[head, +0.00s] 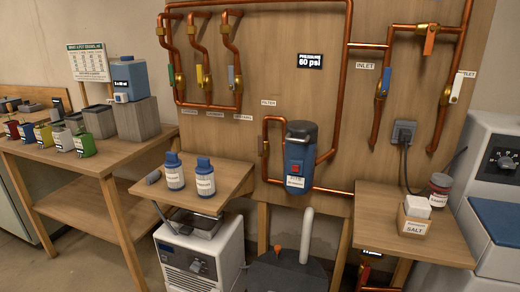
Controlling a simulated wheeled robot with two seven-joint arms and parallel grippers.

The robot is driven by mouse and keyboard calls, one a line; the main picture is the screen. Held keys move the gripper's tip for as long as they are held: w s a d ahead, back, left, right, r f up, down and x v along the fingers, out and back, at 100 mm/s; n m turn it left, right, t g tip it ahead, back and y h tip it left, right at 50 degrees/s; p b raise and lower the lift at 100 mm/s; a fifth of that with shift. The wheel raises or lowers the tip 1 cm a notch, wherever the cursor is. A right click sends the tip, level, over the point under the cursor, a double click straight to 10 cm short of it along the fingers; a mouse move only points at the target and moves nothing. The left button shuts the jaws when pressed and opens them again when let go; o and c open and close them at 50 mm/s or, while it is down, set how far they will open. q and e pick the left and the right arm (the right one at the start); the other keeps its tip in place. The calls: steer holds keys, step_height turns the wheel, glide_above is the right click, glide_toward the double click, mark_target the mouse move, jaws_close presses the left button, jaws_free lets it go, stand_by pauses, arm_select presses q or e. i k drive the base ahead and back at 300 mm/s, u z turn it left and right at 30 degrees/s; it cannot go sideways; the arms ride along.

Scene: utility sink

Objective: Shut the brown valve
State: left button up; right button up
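Several valves with coloured handles sit on copper pipes on the wooden board. An orange-brown handle (430,39) is on the top right pipe and hangs roughly upright, tilted slightly. I cannot tell for certain which one is the brown valve. Neither of my grippers is in the head view.
Other handles are yellow (199,75), blue (385,81) and white (456,86). The blue filter housing (300,158) juts out mid-board. Two blue-capped bottles (205,178) stand on a wooden shelf (228,190). A salt box (413,217) sits on the right shelf.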

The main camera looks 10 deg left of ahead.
mark_target(261, 151)
steer(key=k, duration=0.7)
steer(key=z, duration=0.35)
steer(key=i, duration=0.5)
steer(key=z, duration=0.6)
steer(key=i, duration=0.95)
steer(key=u, duration=0.45)
steer(key=i, duration=0.5)
steer(key=u, duration=0.4)
